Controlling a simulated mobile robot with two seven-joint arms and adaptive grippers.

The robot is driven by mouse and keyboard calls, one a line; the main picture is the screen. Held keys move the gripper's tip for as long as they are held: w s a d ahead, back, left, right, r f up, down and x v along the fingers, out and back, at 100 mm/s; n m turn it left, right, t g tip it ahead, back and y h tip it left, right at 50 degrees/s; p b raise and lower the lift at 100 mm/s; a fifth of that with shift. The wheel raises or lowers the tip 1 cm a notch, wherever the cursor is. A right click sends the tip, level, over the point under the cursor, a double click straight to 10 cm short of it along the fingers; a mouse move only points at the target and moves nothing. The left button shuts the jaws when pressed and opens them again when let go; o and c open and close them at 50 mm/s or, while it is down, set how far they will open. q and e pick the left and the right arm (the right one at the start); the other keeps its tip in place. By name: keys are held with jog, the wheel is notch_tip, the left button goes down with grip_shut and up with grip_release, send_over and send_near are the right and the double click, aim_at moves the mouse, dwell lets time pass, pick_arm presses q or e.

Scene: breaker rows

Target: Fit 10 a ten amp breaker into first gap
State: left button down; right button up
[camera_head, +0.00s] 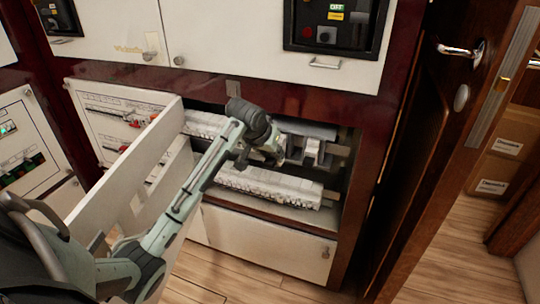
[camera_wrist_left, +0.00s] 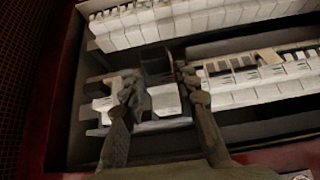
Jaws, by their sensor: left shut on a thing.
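My left gripper (camera_head: 278,154) reaches into the open cabinet at the upper breaker row (camera_head: 205,122). In the left wrist view its two fingers (camera_wrist_left: 158,80) stand apart and are closed on a small block, which I take to be the breaker (camera_wrist_left: 165,100). It has a pale grey-white face. The fingers hide its sides. It is at a break in the row, between white breakers (camera_wrist_left: 255,80) on the right and a few pale pieces (camera_wrist_left: 98,92) on the left. I cannot tell whether it touches the rail. My right gripper is not in view.
A full white breaker row (camera_head: 265,186) runs below; it also shows at the top of the wrist view (camera_wrist_left: 180,22). The open white panel (camera_head: 125,165) stands left of my arm. The dark red cabinet frame (camera_head: 350,215) bounds the opening on the right.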

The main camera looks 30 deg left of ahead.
pick_arm(q)
jog(key=shift+w+a, duration=0.25)
jog(key=shift+w, duration=0.8)
jog(key=shift+w+a, duration=0.25)
jog(key=shift+w, duration=0.75)
jog(key=c, duration=1.1)
grip_release()
jog(key=shift+o, duration=0.2)
jog(key=v, duration=1.2)
